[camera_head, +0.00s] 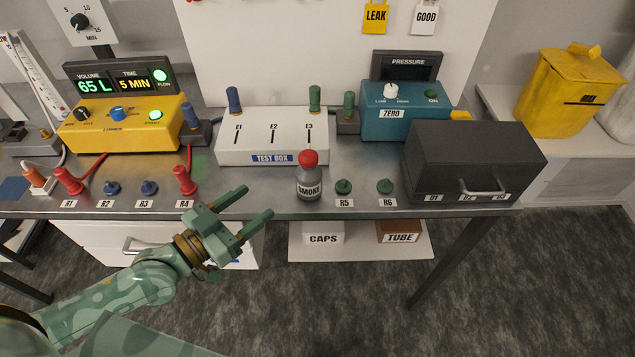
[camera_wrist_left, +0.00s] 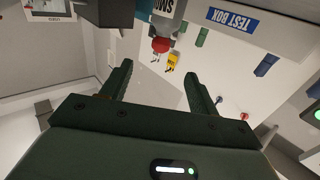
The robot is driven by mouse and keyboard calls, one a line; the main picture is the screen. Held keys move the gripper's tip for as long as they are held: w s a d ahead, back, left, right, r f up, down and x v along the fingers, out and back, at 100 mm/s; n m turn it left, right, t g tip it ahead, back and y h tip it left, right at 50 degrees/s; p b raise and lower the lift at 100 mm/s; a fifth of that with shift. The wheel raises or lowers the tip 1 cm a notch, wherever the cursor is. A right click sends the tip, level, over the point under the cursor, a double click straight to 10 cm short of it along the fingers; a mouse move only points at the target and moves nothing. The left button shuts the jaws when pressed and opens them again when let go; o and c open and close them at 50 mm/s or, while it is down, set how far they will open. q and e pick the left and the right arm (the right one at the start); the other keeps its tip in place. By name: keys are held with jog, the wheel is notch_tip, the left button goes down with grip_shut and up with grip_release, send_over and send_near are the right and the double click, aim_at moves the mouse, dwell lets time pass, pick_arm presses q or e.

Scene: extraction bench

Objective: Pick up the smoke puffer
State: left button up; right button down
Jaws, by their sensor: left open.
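The smoke puffer (camera_head: 308,182) is a small grey bottle with a red bulb top and a SMOKE label. It stands upright on the steel bench near its front edge, just in front of the test box (camera_head: 272,150). My left gripper (camera_head: 259,207) is open and empty, to the left of the puffer and apart from it, with its fingers pointing toward the right. In the left wrist view the open fingers (camera_wrist_left: 160,75) show with nothing between them, and the puffer (camera_wrist_left: 167,22) appears beyond them, partly cut by the top edge. My right gripper is not in view.
A green knob at R5 (camera_head: 343,187) stands close to the puffer's right, with R6 (camera_head: 385,186) beyond. A dark box (camera_head: 470,155) stands farther right. Red plug R4 (camera_head: 185,181) is to the left. A shelf below holds a CAPS box (camera_head: 323,233) and TUBE box (camera_head: 399,232).

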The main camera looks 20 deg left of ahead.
aim_at(301, 164)
pick_arm(q)
jog(key=x, duration=1.1)
jog(key=shift+r, duration=0.4)
jog(key=b+x, duration=0.1)
jog(key=x, duration=0.4)
jog(key=shift+w, duration=0.3)
jog(key=shift+s+a, duration=0.1)
